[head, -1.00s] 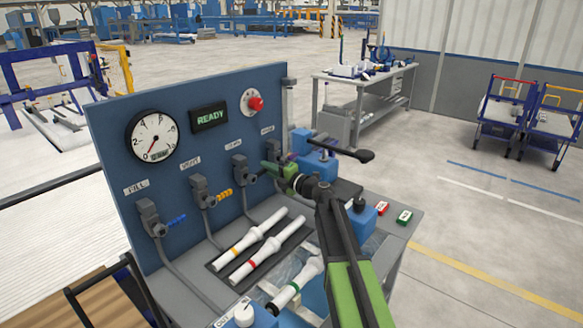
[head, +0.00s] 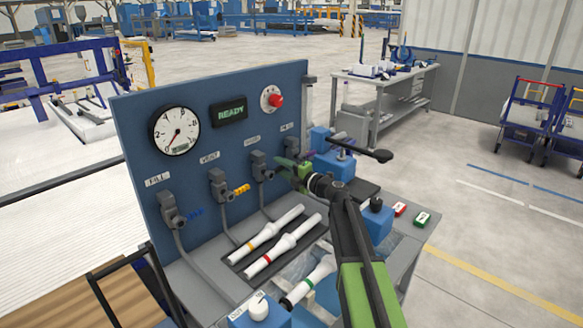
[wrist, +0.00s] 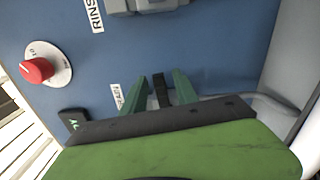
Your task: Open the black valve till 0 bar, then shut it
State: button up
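The blue panel (head: 225,130) carries a row of valves. The black-handled valve (head: 262,166) is third from the left, and the green fingers of my gripper (head: 287,170) are at its handle. In the wrist view the black handle (wrist: 161,92) lies between the two fingers of my gripper (wrist: 160,88), which look open, with slim gaps on both sides. The gauge (head: 174,131) has a red needle pointing down and left; its exact reading is too small to tell. The display (head: 229,111) reads READY.
A blue-handled valve (head: 173,210) and a yellow-handled valve (head: 219,184) are to the left. A red knob (head: 276,100) is above. White pipes (head: 272,235) lie on the bench below. A blue vise-like block (head: 335,165) stands to the right of my gripper.

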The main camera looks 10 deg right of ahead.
jog(key=v, duration=1.7)
jog(key=shift+s+d, duration=0.15)
